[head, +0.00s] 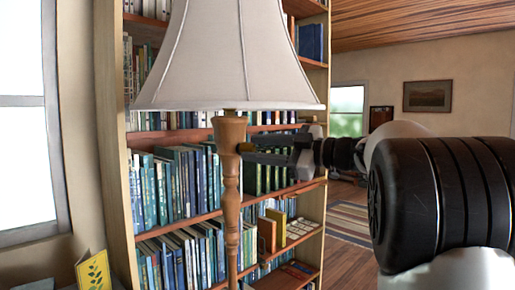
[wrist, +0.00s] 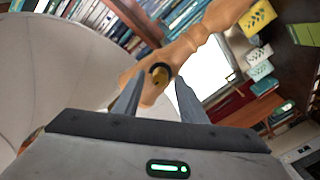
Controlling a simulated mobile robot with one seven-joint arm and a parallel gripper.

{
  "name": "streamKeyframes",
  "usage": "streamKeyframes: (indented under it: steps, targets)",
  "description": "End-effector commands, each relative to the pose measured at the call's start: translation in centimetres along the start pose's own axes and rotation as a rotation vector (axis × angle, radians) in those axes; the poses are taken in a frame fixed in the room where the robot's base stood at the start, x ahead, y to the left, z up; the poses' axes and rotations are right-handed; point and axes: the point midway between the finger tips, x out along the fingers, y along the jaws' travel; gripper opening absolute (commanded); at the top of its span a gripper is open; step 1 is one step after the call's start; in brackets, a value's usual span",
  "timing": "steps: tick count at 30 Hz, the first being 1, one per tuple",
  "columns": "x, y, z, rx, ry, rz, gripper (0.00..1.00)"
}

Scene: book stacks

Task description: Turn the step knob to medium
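A floor or table lamp has a pale fabric shade (head: 230,55) and a turned wooden stem (head: 231,190). My gripper (head: 252,149) reaches in from the right at knob height. In the wrist view my gripper (wrist: 158,84) is open, with a finger on each side of the knob. I cannot tell whether either finger touches it. No setting mark is readable.
A tall bookcase (head: 113,120) full of books stands close behind the lamp. A window (head: 25,130) is at the left, with a yellow card (head: 92,270) below it. Open floor with a striped rug (head: 350,221) lies behind my arm at the right.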

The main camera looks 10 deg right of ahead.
Motion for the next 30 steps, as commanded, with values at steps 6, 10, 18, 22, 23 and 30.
streamKeyframes:
  steps: [6, 10, 18, 22, 23, 30]
  targets:
    - [0.45, -0.01, 0.01, 0.0, 0.0, 0.0, 0.38]
    - [0.44, -0.01, 0.01, 0.0, 0.0, 0.0, 0.38]
    - [0.42, -0.01, 0.0, 0.0, 0.0, 0.0, 0.0]
    - [0.41, -0.02, 0.02, 0.004, 0.0, 0.0, 0.0]
    - [0.41, -0.03, 0.03, 0.007, 0.0, 0.0, 0.0]
    - [0.42, -0.11, 0.1, 0.086, -0.001, -0.002, 0.0]
